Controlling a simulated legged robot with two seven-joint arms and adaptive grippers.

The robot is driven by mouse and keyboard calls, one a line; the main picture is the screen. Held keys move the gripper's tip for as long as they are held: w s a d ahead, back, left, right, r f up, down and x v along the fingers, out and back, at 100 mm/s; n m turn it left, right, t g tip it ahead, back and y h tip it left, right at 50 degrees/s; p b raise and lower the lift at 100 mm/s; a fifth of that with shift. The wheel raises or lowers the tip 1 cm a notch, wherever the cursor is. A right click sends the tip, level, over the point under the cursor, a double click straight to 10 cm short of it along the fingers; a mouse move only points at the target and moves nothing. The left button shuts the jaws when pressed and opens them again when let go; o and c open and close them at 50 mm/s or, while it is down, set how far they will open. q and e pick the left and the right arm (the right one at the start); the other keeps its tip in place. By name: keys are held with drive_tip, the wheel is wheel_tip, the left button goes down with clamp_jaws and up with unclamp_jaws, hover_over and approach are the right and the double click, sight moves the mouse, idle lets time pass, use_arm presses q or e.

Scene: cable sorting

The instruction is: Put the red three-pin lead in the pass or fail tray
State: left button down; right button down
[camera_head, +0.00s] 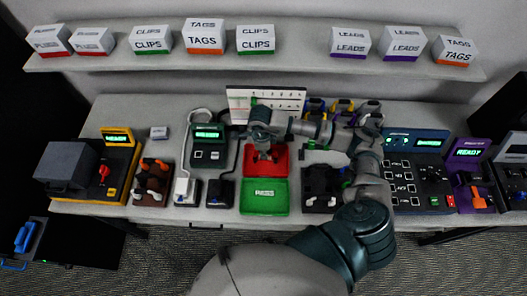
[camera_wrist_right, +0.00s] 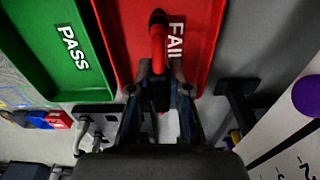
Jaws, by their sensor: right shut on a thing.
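My right gripper (camera_head: 264,155) is over the red FAIL tray (camera_head: 281,160). In the right wrist view the gripper (camera_wrist_right: 159,82) is shut on the red lead (camera_wrist_right: 158,38), whose red end stands out past the fingertips in front of the tray's label. The red tray (camera_wrist_right: 120,50) fills the middle of that view. I cannot tell whether the lead touches the tray floor, and its pins are hidden. The green PASS tray (camera_head: 264,208) is in front of the red one, and it shows in the wrist view (camera_wrist_right: 50,35). My left gripper is not in view.
A tester with a green display (camera_head: 208,145) stands left of the trays, and a dark fixture (camera_head: 320,188) stands to the right. A white marked board (camera_head: 265,101) is behind. Labelled boxes (camera_head: 204,38) line the shelf above. The green tray looks empty.

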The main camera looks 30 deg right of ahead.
drive_tip(key=shift+d, duration=0.2)
drive_tip(key=shift+a+f+b, duration=0.15)
drive_tip(key=shift+a+b, duration=0.1)
drive_tip(key=shift+b, duration=0.05)
idle(0.5)
drive_tip(key=shift+c, duration=2.4)
unclamp_jaws()
drive_tip(key=shift+r+p, duration=2.35)
drive_tip(key=shift+r, duration=1.7)
drive_tip(key=shift+s+f, duration=0.1)
